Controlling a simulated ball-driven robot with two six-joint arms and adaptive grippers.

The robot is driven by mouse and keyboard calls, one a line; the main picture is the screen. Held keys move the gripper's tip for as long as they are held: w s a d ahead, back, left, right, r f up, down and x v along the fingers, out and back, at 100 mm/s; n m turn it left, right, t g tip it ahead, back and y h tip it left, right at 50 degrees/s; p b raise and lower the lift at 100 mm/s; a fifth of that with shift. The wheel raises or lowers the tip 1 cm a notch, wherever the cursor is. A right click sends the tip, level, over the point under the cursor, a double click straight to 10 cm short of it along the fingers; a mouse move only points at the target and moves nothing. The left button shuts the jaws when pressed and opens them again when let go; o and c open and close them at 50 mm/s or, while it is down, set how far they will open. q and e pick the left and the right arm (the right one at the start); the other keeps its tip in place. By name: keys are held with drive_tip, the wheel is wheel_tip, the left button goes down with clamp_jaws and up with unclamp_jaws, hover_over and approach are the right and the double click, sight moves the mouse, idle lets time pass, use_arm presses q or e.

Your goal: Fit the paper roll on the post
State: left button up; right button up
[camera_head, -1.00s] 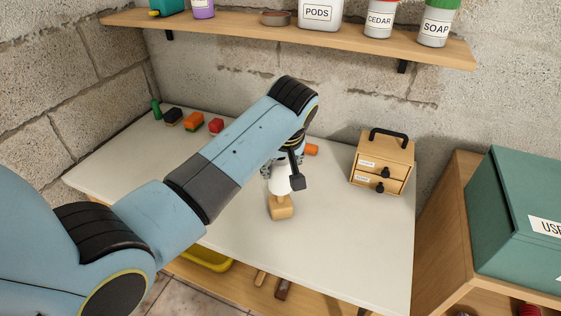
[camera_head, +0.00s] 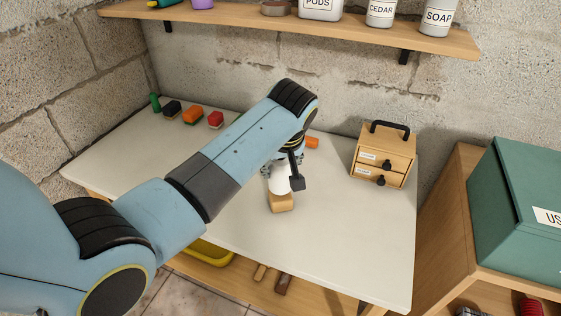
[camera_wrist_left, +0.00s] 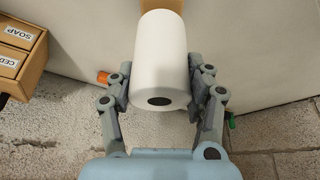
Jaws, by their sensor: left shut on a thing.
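The white paper roll (camera_head: 279,184) hangs below my left gripper (camera_head: 283,169), mostly hidden behind my arm in the head view. In the left wrist view the roll (camera_wrist_left: 160,62) lies between the two fingers of the gripper (camera_wrist_left: 162,95), which is shut on it; the dark hole in its near end shows. The wooden block plinth (camera_head: 282,203) stands on the table directly below the roll, and a bit of it (camera_wrist_left: 160,4) shows past the roll's far end. The post itself is hidden, and the roll's lower end appears to meet the block. My right gripper is out of view.
A small drawer cabinet (camera_head: 382,160) stands right on the white table (camera_head: 340,235). An orange thing (camera_head: 312,143) lies behind the gripper. Several small coloured items, including a red one (camera_head: 216,119), line the back left. A shelf (camera_head: 290,28) runs above.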

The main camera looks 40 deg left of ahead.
use_arm(q)
drive_tip(key=shift+f+b, duration=0.7)
drive_tip(key=shift+f, duration=0.7)
drive_tip(key=o, duration=1.6)
drive_tip(key=shift+o, duration=0.2)
drive_tip(key=shift+r, duration=0.1)
wheel_tip(320, 180, up, 5)
drive_tip(key=p, duration=0.5)
drive_tip(key=shift+p, duration=0.4)
